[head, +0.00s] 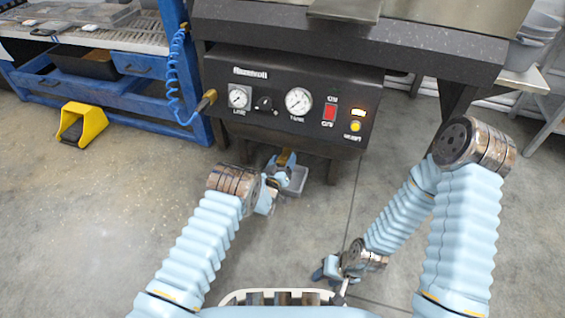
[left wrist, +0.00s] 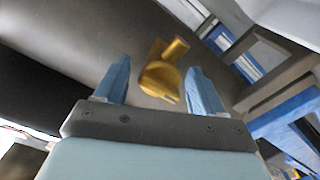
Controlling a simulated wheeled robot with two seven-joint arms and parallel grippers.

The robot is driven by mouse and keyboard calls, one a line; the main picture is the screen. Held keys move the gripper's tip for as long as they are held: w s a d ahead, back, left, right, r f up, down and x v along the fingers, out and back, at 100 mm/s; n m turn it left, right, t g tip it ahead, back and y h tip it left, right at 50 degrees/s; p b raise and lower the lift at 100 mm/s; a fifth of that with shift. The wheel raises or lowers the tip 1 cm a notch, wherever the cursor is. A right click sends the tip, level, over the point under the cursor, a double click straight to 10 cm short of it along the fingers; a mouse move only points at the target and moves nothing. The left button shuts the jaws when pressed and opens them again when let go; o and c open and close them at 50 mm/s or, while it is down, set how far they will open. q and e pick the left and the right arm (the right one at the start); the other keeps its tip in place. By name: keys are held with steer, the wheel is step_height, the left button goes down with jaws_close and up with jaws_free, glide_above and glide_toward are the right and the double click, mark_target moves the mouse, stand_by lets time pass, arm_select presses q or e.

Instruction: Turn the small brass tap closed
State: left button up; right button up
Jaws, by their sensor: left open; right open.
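The small brass tap (left wrist: 160,80) shows in the left wrist view against a dark surface, with a rounded body and a short stub pointing up and right. My left gripper (left wrist: 157,72) is open, with one blue finger on each side of the tap; I cannot tell whether either finger touches it. In the head view a bit of brass (head: 286,157) shows under the dark control panel, by my left gripper (head: 280,163), partly hidden by it. My right gripper (head: 332,270) hangs low over the floor, away from the panel, its fingers hard to make out.
The dark control panel (head: 285,128) carries two gauges, a knob, a red switch and a yellow button. A brass fitting (head: 206,101) with a coiled blue hose (head: 172,80) is at its left. Floor is clear between.

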arm_select(q)
steer(key=c, duration=1)
steer(key=shift+m, duration=3.4)
steer(key=shift+s, duration=0.1)
steer(key=o, duration=1)
